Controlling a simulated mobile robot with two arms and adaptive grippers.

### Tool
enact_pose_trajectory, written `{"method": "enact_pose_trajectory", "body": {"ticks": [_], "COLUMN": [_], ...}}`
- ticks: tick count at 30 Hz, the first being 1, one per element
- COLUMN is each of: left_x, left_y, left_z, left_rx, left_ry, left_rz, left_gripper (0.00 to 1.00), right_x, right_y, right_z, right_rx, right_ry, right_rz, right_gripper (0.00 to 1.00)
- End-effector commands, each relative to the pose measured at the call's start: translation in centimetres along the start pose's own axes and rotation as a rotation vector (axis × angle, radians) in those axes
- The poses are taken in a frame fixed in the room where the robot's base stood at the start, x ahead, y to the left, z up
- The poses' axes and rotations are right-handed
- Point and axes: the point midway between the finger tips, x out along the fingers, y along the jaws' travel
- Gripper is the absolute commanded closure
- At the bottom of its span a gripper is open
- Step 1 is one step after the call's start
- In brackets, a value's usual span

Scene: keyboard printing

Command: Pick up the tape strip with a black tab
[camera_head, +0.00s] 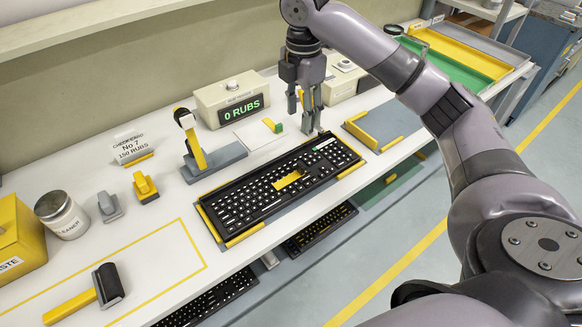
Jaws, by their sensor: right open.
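My right gripper (305,118) points down, open, above the back edge of the black keyboard (245,203); its fingers look empty. A small strip, white and green (325,145), lies at the keyboard's back right corner, close below the fingertips. A yellow strip (287,180) lies across the middle keys. A yellow strip with a dark upper end (194,138) stands upright at a grey stand (215,160) left of the gripper. I cannot tell for sure which of these is the tape strip with a black tab. My left gripper is not in view.
A box reading "0 RUBS" (234,100) stands behind the keyboard, near a white pad (255,135) with a small green-and-yellow piece (272,126). A grey mat (385,122) lies right.

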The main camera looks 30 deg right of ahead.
Motion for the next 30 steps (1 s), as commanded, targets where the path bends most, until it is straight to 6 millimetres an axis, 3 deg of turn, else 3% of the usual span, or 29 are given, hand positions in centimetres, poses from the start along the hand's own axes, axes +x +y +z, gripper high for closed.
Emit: {"method": "enact_pose_trajectory", "body": {"ticks": [5,16,26,30], "left_x": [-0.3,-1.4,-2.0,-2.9], "left_y": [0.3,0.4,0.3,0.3], "left_z": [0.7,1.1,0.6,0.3], "left_rx": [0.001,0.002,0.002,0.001], "left_ry": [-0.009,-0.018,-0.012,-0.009], "left_rz": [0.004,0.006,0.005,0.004], "left_gripper": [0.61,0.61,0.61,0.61], "right_x": [2.3,10.0,12.8,14.9], "right_y": [-0.2,-0.1,0.0,0.0], "right_z": [0.1,0.1,0.1,0.0], "right_rx": [-0.002,0.001,0.000,0.000], "right_ry": [0.000,0.000,0.000,0.000], "right_rz": [-0.008,-0.005,-0.003,-0.005], "right_gripper": [0.56,0.56,0.56,0.56]}}
